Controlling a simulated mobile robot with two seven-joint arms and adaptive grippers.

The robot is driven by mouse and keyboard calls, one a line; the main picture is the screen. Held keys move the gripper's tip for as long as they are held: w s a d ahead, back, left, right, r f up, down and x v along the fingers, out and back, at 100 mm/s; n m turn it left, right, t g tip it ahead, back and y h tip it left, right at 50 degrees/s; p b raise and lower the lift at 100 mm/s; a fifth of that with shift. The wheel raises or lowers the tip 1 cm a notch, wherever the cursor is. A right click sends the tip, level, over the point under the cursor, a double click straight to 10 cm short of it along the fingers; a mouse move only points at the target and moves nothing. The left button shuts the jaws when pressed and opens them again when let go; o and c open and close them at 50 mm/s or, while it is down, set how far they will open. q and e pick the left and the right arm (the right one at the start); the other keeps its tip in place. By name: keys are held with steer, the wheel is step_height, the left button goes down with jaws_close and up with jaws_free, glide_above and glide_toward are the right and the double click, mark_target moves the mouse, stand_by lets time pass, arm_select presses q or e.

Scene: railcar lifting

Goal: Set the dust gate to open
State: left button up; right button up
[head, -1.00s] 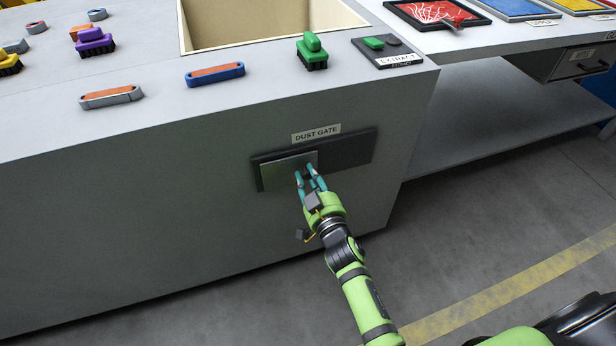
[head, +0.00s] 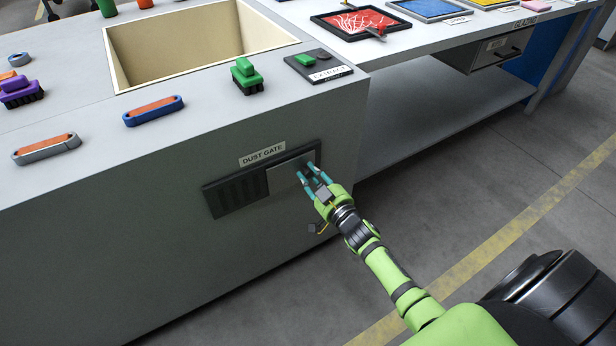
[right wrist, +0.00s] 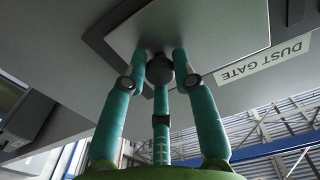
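The dust gate is a light grey sliding plate (head: 283,180) on a dark frame (head: 213,202) on the cabinet's front. The plate sits at the right end of the frame, and the dark slotted vent (head: 240,192) to its left is uncovered. A "DUST GATE" label (head: 262,153) is above. My right gripper (head: 308,176) is at the plate's right part. In the right wrist view the gripper's teal fingers close around a dark round knob (right wrist: 159,68) on the plate (right wrist: 222,28). The knob is mostly hidden in the head view. My left gripper is not in view.
The cabinet top holds a green brush (head: 246,77), an extract button panel (head: 318,68), a blue-orange handle (head: 153,110) and an open bin (head: 126,86). A bench with a lower shelf (head: 450,110) is to the right. Floor on the right is free.

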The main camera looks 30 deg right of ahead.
steer(key=shift+o, duration=1.2)
steer(key=shift+w+d+r, duration=0.1)
steer(key=shift+d+r, duration=0.2)
steer(key=shift+r, duration=0.1)
steer(key=shift+f, duration=0.15)
steer(key=shift+s+a+f, duration=0.1)
steer(key=shift+s, duration=0.1)
steer(key=s, duration=1.1)
steer(key=shift+s+d, duration=0.25)
steer(key=shift+s, duration=0.1)
